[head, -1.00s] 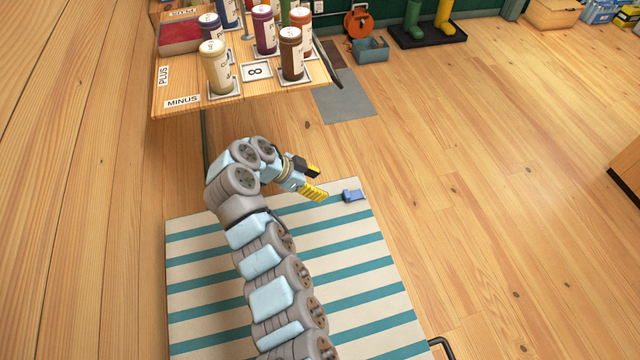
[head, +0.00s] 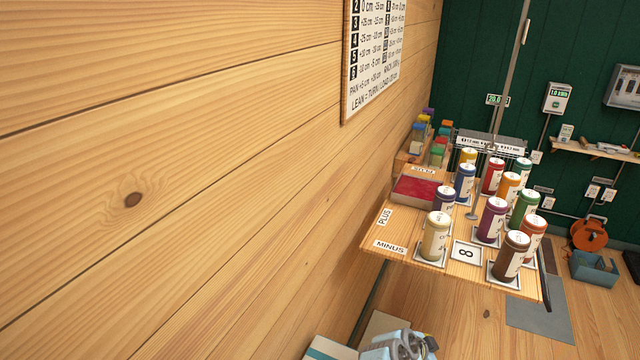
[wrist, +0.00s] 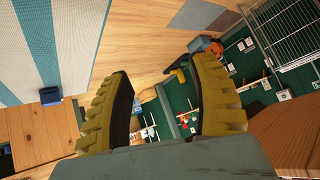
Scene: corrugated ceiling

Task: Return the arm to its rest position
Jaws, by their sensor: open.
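My gripper (wrist: 160,72) fills the lower middle of the wrist view. Its two yellow ribbed fingers with dark inner pads stand wide apart, with nothing between them. In the head view only a small part of my arm (head: 398,346) shows at the bottom edge, with grey joints and pale blue covers. The rest of the arm is cut off below the picture. The arm part is below and in front of the table (head: 375,252), apart from it.
A plank wall (head: 180,170) fills the left. An orange reel (head: 588,234) and a blue-grey bin (head: 594,269) stand at right. A small blue object (wrist: 50,95) lies by the striped mat (wrist: 85,35).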

